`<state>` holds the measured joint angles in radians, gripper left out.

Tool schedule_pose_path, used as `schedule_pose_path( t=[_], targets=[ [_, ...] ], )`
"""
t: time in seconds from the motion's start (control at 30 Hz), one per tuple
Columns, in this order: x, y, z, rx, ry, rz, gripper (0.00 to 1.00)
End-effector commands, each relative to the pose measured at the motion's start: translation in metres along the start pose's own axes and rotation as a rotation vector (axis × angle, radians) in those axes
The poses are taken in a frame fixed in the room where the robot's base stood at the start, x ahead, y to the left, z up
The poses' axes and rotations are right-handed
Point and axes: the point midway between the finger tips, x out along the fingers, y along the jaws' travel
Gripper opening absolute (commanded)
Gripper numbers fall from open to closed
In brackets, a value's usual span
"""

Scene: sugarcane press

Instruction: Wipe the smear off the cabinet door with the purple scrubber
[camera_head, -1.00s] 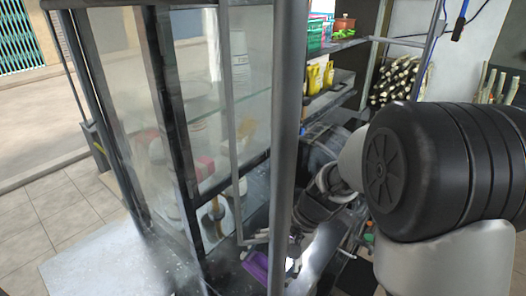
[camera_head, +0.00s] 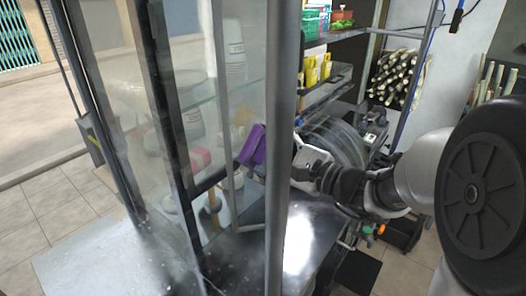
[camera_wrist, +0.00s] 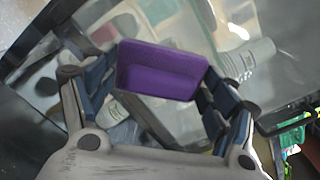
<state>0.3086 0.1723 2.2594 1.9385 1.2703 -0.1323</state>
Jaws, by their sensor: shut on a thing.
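The purple scrubber (camera_head: 252,146) is raised at the glass cabinet door (camera_head: 245,65), left of the metal post. In the wrist view the scrubber (camera_wrist: 162,72) sits crosswise between the fingers of my gripper (camera_wrist: 160,88), which is shut on it. Glass lies behind the scrubber there; I cannot tell whether they touch. A faint tan smear (camera_head: 243,116) shows on the door just above the scrubber. In the head view the post hides part of my gripper.
A grey upright post (camera_head: 279,120) stands in front of the door. Inside the cabinet are bottles and a red-and-white box (camera_head: 199,160). A shelf rack (camera_head: 345,42) with yellow bottles (camera_head: 318,69) and baskets stands behind. A dark counter lies below.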

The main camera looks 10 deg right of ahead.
Motion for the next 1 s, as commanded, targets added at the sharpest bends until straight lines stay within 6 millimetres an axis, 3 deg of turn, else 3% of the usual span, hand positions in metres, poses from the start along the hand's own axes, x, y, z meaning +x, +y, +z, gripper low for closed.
schedule_pose_path(
  t=[0.6, 1.0],
  targets=[
    [0.052, -0.002, 0.0, 0.0, 0.001, -0.002, 0.6],
    [0.059, -0.002, 0.0, 0.0, 0.001, -0.004, 0.6]
  ],
)
